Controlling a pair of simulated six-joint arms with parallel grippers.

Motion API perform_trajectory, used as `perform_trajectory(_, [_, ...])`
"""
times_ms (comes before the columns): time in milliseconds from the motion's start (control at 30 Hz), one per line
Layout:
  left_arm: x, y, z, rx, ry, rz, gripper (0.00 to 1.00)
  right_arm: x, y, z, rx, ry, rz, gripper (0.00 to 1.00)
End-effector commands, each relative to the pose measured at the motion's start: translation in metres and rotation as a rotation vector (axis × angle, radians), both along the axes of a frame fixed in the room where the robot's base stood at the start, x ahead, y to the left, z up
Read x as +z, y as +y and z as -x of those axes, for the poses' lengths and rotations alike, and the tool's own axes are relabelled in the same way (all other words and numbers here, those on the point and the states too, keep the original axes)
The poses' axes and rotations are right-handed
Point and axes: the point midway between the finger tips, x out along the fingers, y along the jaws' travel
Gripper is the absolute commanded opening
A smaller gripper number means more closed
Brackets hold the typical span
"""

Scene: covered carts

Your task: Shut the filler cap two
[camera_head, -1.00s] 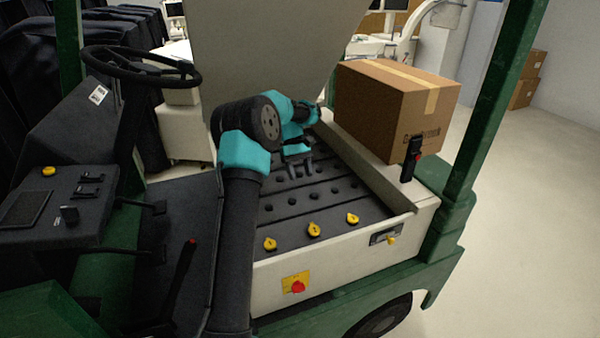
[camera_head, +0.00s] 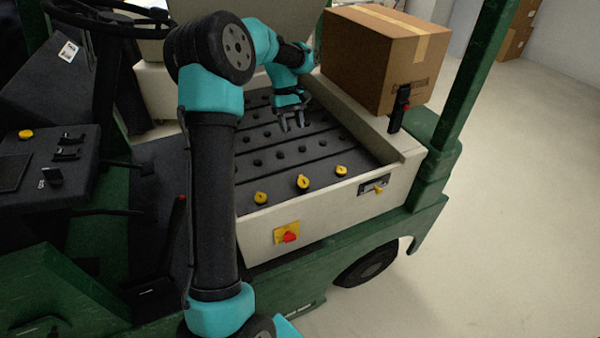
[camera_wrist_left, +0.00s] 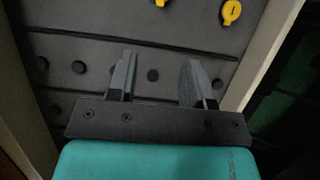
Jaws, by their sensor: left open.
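Three yellow filler caps stand in a row along the front edge of the dark battery top (camera_head: 262,170): a left one (camera_head: 260,197), a middle one (camera_head: 303,182) and a right one (camera_head: 341,170). Whether each is open or shut is too small to tell; the middle one looks a little taller. My left gripper (camera_head: 294,124) is open and empty above the battery top, behind the caps and touching none. The left wrist view shows its two fingers (camera_wrist_left: 158,65) apart, with one yellow cap (camera_wrist_left: 231,12) beyond them and part of another at the top edge. My right gripper is out of view.
A cardboard box (camera_head: 380,60) stands on the cart's right ledge, with a black handle (camera_head: 399,108) in front. A red knob (camera_head: 289,237) and a latch (camera_head: 374,186) are on the pale front wall. A steering wheel and control panel (camera_head: 45,165) are at left.

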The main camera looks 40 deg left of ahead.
Motion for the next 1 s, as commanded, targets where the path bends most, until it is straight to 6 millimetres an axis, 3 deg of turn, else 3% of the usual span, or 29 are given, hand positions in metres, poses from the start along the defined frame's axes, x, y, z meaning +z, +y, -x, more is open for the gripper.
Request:
perform_trajectory(367, [-0.011, -0.004, 0.002, 0.0, 0.001, 0.002, 0.46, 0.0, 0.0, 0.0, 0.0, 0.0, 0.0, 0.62])
perform_trajectory(1000, [-0.107, -0.041, 0.018, -0.001, 0.004, 0.003, 0.46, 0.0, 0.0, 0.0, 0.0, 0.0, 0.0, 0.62])
